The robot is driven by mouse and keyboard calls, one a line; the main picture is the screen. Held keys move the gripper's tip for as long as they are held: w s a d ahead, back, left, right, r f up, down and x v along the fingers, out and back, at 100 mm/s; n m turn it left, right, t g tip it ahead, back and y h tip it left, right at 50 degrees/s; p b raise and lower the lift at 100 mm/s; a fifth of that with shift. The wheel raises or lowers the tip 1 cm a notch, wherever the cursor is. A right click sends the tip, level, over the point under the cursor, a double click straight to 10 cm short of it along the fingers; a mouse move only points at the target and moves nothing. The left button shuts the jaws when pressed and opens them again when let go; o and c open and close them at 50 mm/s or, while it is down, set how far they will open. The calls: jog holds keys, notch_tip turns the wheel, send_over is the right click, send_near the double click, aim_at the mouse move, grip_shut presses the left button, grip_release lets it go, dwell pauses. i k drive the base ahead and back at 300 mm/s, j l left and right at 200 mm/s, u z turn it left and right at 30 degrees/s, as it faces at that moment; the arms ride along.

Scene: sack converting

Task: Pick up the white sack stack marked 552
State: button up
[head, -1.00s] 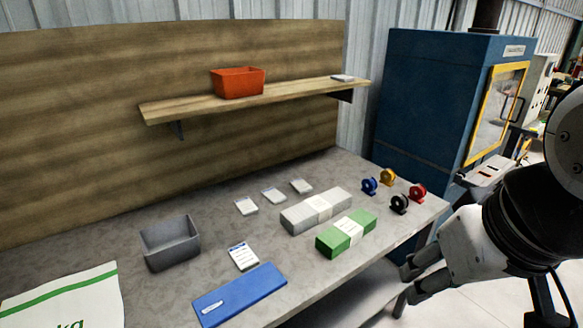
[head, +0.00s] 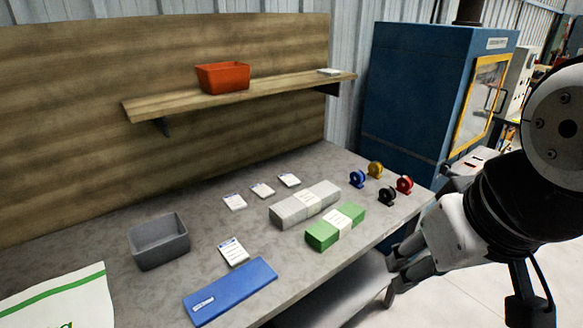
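A whitish-grey sack stack (head: 289,212) with a pale band around its middle lies on the grey worktable. The marking on the band is too small to read. A green stack (head: 322,234) with a white band lies just in front of it, to the right. My gripper (head: 388,281) is at the right, beyond the table's front edge, with its two fingers apart and nothing between them. It is to the right of both stacks and clear of them.
A grey bin (head: 160,242), blue folder (head: 232,291), small cards (head: 262,190) and several tape rolls (head: 386,196) lie on the table (head: 100,234). An orange bin (head: 222,78) stands on the wall shelf (head: 270,87). A blue cabinet (head: 410,100) stands behind the table.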

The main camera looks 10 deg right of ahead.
aim_at(304, 205)
jog(key=i+j+u, duration=0.15)
jog(key=i, duration=0.45)
jog(key=i+u, duration=0.1)
jog(key=i, duration=0.5)
jog(key=j, duration=0.05)
